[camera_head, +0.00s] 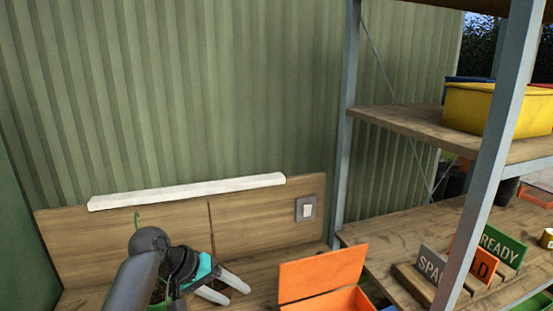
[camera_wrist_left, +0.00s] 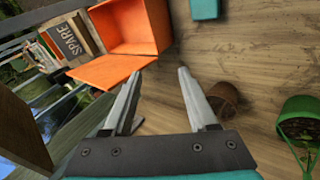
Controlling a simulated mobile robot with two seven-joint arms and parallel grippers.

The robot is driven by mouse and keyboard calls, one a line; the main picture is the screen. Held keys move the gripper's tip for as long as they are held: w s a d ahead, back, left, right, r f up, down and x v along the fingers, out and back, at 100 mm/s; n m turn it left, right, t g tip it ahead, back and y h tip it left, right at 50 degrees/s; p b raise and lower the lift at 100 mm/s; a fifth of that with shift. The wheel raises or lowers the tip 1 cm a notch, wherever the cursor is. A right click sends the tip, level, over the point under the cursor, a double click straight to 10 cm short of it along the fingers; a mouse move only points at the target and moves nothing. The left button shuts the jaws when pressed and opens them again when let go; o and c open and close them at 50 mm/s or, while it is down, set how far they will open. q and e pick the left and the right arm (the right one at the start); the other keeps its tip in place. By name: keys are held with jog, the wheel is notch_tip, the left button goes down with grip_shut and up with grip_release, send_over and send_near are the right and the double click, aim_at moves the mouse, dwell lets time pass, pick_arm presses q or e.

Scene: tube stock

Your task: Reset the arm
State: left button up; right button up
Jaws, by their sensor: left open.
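My left gripper (camera_head: 235,293) is low in the head view, over the wooden bench (camera_head: 75,297). Its two pale fingers are spread with nothing between them. In the left wrist view the open fingers (camera_wrist_left: 161,75) point toward the bench, with bare wood between the tips. An orange box (camera_head: 345,299) with its lid (camera_head: 322,272) up is to the right of the gripper, apart from it. The box also shows in the left wrist view (camera_wrist_left: 150,25), beyond the left finger. My right gripper is in neither view.
In the left wrist view, a brown pot (camera_wrist_left: 222,96) and a green pot with a plant (camera_wrist_left: 297,120) are right of the fingers. A metal-framed shelf (camera_head: 347,130) stands at right, with a yellow bin (camera_head: 490,108) and signs (camera_head: 432,264). A corrugated wall (camera_head: 220,90) is behind.

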pick_arm(q)
jog(key=s+a+f+m+y, duration=0.1)
jog(key=s+f+y, duration=0.1)
jog(key=s+f, duration=0.45)
jog(key=s+a+f+m+y, duration=0.15)
jog(key=s+f, duration=0.25)
jog(key=s, duration=0.6)
jog(key=s+a+r+m+y, duration=0.2)
jog(key=s+a+y, duration=0.15)
jog(key=s, duration=1.05)
notch_tip(320, 180, down, 31)
jog(key=s+g+b, duration=0.1)
jog(key=s+b, duration=0.1)
jog(key=b, duration=0.6)
jog(key=s+a+f+b, duration=0.1)
jog(key=s+f+b, duration=0.2)
jog(key=s+f, duration=0.4)
jog(key=s+a+f+g+b, duration=0.1)
jog(key=s+a+f+b, duration=0.1)
jog(key=s+f, duration=0.6)
notch_tip(320, 180, down, 5)
jog(key=shift+s+f+b, duration=0.1)
jog(key=shift+s+b, duration=0.1)
jog(key=shift+b, duration=0.7)
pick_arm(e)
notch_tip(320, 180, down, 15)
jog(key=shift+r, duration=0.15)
pick_arm(q)
jog(key=shift+a, duration=0.1)
